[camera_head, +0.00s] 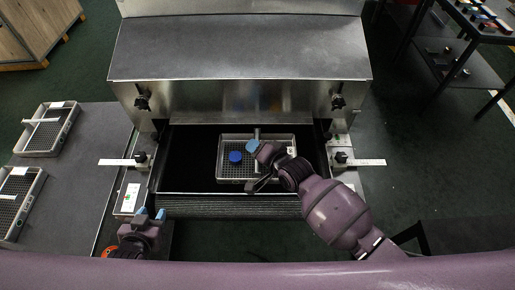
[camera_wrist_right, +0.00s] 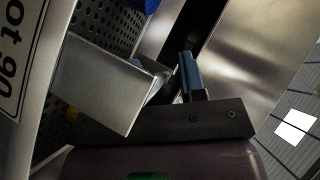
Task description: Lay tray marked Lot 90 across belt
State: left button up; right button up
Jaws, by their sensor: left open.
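The tray marked Lot 90 (camera_head: 226,180) is a shallow metal tray with a perforated floor, over the dark belt (camera_head: 190,160) at the dryer mouth, its long side running left to right. Its label, partly cut off and reading "ot 90" (camera_wrist_right: 14,50), shows in the right wrist view. A blue round piece (camera_head: 235,157) lies in it. My right gripper (camera_head: 256,160) is at the tray's middle bar (camera_wrist_right: 105,85); one blue finger shows beside the bar, and the bar hides much of the other. Its grip is unclear. My left gripper (camera_head: 150,213) is open and empty near the belt's front left corner.
Two more trays (camera_head: 72,116) (camera_head: 40,182) rest on the grey side table (camera_head: 80,180) at left. The steel dryer hood (camera_head: 240,50) stands behind the belt. White flags (camera_head: 117,162) (camera_head: 368,162) stick out at both sides. A dark shelf rack (camera_head: 465,60) stands far right.

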jog(key=p+v, duration=0.1)
jog(key=v, duration=1.1)
jog(key=shift+r, duration=0.1)
jog(key=s+d+f+n+h, duration=0.1)
jog(key=d, duration=0.2)
jog(key=s+d+f+n+t+h, duration=0.1)
jog(key=s+d+h, duration=0.1)
jog(key=d, duration=0.2)
jog(key=s+d+f+n+h, duration=0.1)
jog(key=d, duration=0.3)
jog(key=shift+s+d+f+t+h, duration=0.25)
jog(key=shift+s+f+t+h, duration=0.05)
jog(key=shift+s+t+h, duration=0.1)
jog(key=s+d+f+n+h, duration=0.2)
jog(key=s+d, duration=0.4)
jog(key=d, duration=0.3)
jog(key=shift+s+n+h, duration=0.25)
jog(key=shift+n+h, duration=0.25)
jog(key=shift+h, duration=0.4)
jog(key=shift+s+d+f, duration=0.1)
jog(key=shift+f, duration=0.1)
